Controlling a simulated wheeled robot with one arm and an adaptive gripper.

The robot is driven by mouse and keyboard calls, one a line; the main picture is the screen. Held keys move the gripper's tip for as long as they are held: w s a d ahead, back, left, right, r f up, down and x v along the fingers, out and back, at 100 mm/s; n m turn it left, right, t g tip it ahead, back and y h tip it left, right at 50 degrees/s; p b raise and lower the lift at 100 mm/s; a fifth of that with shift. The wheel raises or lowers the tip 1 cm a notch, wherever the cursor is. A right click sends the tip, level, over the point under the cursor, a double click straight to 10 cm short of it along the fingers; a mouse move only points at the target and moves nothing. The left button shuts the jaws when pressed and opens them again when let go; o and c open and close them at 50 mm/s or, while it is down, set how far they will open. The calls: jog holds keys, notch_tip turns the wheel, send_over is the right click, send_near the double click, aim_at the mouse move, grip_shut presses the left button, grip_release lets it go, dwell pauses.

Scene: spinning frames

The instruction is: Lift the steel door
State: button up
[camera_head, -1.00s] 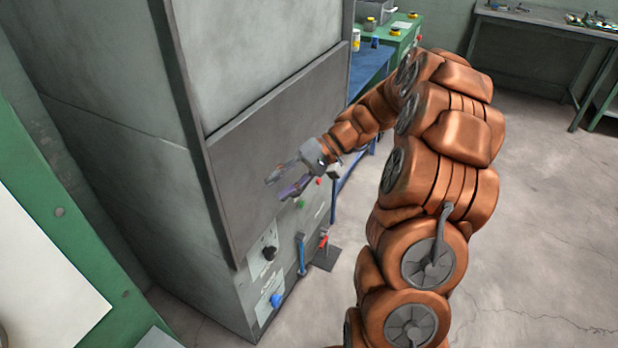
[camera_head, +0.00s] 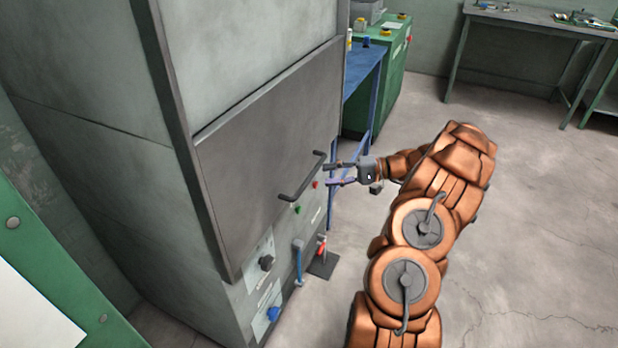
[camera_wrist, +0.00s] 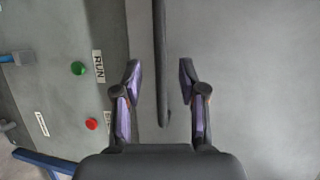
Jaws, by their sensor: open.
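The steel door (camera_head: 262,140) is a dark grey panel on the front of a tall grey cabinet, with a dark bar handle (camera_head: 304,183) near its lower edge. In the wrist view the door (camera_wrist: 245,90) fills the right side. My gripper (camera_head: 328,174) is open at the right end of the handle. In the wrist view the handle (camera_wrist: 161,65) runs between the two spread fingers of my gripper (camera_wrist: 160,75), with a gap on each side. Neither finger appears to touch it.
Below the door are a green button (camera_wrist: 78,69), a red button (camera_wrist: 91,124), a black knob (camera_head: 267,263) and a blue knob (camera_head: 274,314). A blue table (camera_head: 364,75) stands right of the cabinet. Floor is open to the right.

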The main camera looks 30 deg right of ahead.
aim_at(310, 175)
jog(key=shift+x, duration=3.15)
grip_shut()
jog(key=shift+a, duration=0.1)
